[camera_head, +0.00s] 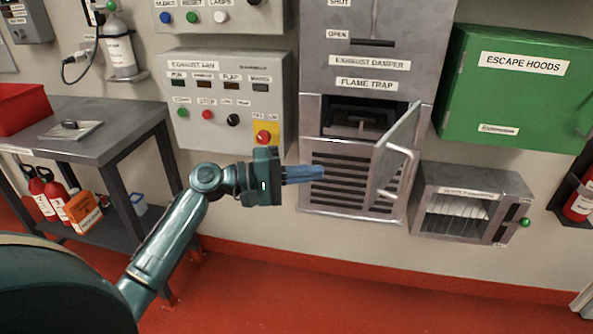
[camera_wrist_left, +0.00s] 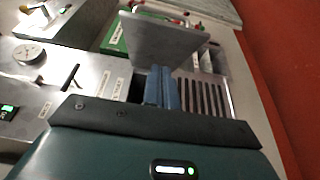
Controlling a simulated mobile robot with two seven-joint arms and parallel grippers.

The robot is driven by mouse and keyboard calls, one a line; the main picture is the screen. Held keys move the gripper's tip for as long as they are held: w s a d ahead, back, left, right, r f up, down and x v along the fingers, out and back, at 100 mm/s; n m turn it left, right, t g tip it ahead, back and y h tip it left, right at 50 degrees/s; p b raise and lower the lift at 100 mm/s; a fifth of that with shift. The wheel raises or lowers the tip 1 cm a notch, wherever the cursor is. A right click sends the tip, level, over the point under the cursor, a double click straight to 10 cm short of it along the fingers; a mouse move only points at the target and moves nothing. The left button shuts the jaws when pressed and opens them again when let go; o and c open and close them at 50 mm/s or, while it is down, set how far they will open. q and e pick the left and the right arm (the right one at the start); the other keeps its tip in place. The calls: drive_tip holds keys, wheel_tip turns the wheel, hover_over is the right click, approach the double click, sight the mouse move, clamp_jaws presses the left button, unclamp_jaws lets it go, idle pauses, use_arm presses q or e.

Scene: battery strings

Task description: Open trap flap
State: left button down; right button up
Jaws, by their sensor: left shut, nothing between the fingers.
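The flame trap flap (camera_head: 397,150) is a grey metal plate with a bar handle (camera_head: 402,172). It stands swung out from the grey cabinet at the right of the opening (camera_head: 358,120), so the dark inside shows. In the left wrist view the flap (camera_wrist_left: 162,38) is a plain grey plate beyond the fingers. My left gripper (camera_head: 318,173) is shut and empty, its blue fingers in front of the slotted lower panel, left of the flap and apart from the handle. The left wrist view shows the blue fingers (camera_wrist_left: 161,88) together. My right gripper is not in view.
Left of the cabinet is the exhaust fan panel (camera_head: 228,105) with buttons, close above my left wrist. A green escape hoods box (camera_head: 515,90) and a small glass-fronted box (camera_head: 468,203) are on the right. A metal table (camera_head: 92,140) stands at left.

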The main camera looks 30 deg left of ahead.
use_arm(q)
drive_tip(key=w+d+p, duration=0.1)
drive_tip(key=w+d, duration=0.1)
drive_tip(key=d, duration=0.5)
drive_tip(key=shift+w+d+p, duration=0.25)
drive_tip(key=shift+d+p, duration=0.1)
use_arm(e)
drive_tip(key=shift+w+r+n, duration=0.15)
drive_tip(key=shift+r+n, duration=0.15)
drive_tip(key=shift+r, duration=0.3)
